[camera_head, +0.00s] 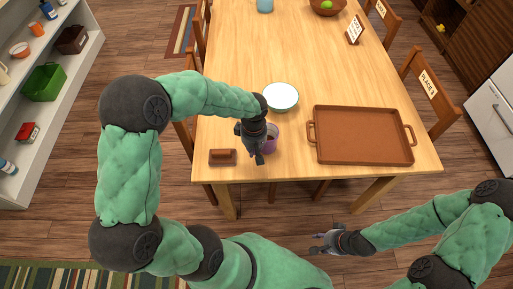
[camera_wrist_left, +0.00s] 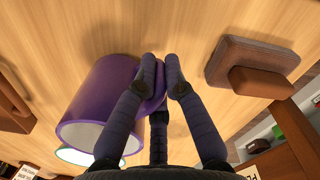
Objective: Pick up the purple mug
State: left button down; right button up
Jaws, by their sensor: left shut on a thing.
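The purple mug (camera_head: 271,139) stands near the front edge of the wooden table, partly hidden behind my left gripper in the head view. In the left wrist view the mug (camera_wrist_left: 100,100) shows its open rim and pale inside. My left gripper (camera_head: 257,157) reaches down beside it. In the left wrist view the fingers of this gripper (camera_wrist_left: 160,75) are shut on the mug's side where its handle is, with the mug body to the left of them. My right gripper (camera_head: 322,244) is in front of the table, away from the mug; its finger gap is too small to judge.
A white bowl (camera_head: 281,97) stands just behind the mug. A brown tray (camera_head: 360,109) with handles lies to the right. A small brown block-like object (camera_head: 222,157) lies left of the mug. Chairs (camera_head: 431,86) stand along the table sides. The table middle is clear.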

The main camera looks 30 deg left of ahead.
pick_arm(q)
jog(key=shift+w+r+p, duration=0.1)
jog(key=shift+r+p, duration=0.4)
jog(key=shift+r, duration=0.95)
jog(key=s+a+r+p, duration=0.5)
jog(key=s+a+r, duration=0.4)
jog(key=a+r, duration=0.1)
jog(key=shift+a, duration=0.4)
dwell(0.4)
